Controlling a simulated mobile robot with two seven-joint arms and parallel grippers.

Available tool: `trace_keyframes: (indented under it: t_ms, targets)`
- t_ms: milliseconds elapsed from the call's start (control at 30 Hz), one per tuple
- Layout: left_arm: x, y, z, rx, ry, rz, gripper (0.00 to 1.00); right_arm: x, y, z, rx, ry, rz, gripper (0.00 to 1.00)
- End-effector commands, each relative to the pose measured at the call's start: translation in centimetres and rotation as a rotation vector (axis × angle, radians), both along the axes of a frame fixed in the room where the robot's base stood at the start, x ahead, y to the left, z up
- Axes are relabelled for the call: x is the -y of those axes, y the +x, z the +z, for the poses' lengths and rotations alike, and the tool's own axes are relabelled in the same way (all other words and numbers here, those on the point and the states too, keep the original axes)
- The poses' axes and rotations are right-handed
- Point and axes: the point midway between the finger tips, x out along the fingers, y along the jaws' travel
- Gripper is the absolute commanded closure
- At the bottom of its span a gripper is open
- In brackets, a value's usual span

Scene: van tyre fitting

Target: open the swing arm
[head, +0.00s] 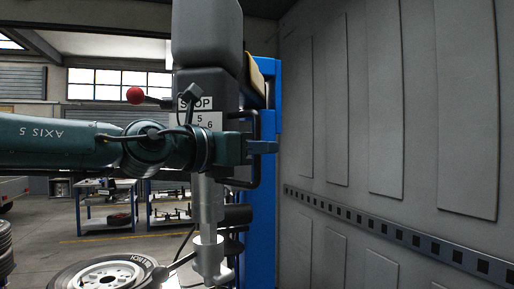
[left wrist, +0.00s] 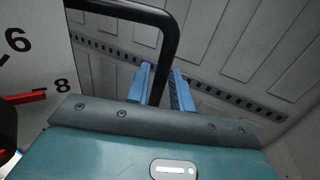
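The swing arm (head: 208,95) is a tall grey post with a thick head and a shaft running down towards a tyre. A black bar handle (head: 257,122) sticks out on its right side. My left gripper (head: 262,147) is at this handle, its blue fingers pointing right. In the left wrist view the black handle (left wrist: 168,45) runs down between the two blue fingers (left wrist: 160,87). The handle is close to the left finger, with a narrow gap to the right one, so the fingers look open around it. My right gripper is not in view.
A blue column (head: 263,220) stands behind the swing arm. A grey panelled wall (head: 350,120) fills the right side. A wheel (head: 105,274) lies at the bottom left. A red-knobbed lever (head: 136,95) juts left above my arm. Workbenches (head: 108,205) stand further back.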

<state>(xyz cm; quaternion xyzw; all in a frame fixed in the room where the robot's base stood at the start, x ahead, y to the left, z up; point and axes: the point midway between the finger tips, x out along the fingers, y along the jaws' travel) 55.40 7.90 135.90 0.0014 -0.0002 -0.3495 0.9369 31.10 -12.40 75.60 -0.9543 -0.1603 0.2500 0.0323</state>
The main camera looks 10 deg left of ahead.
Motion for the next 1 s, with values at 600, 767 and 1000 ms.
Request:
trace_keyframes:
  t_ms: [600,767,1000]
  targets:
    - [-3.0,-3.3,0.0,0.005,-0.003,0.002,0.71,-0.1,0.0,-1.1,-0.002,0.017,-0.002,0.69]
    - [-5.4,-6.2,0.0,0.006,-0.004,0.001,0.71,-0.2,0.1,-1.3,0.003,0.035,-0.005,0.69]
    - [-7.8,-9.0,0.0,0.003,-0.003,0.002,0.71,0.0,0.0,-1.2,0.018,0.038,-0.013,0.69]
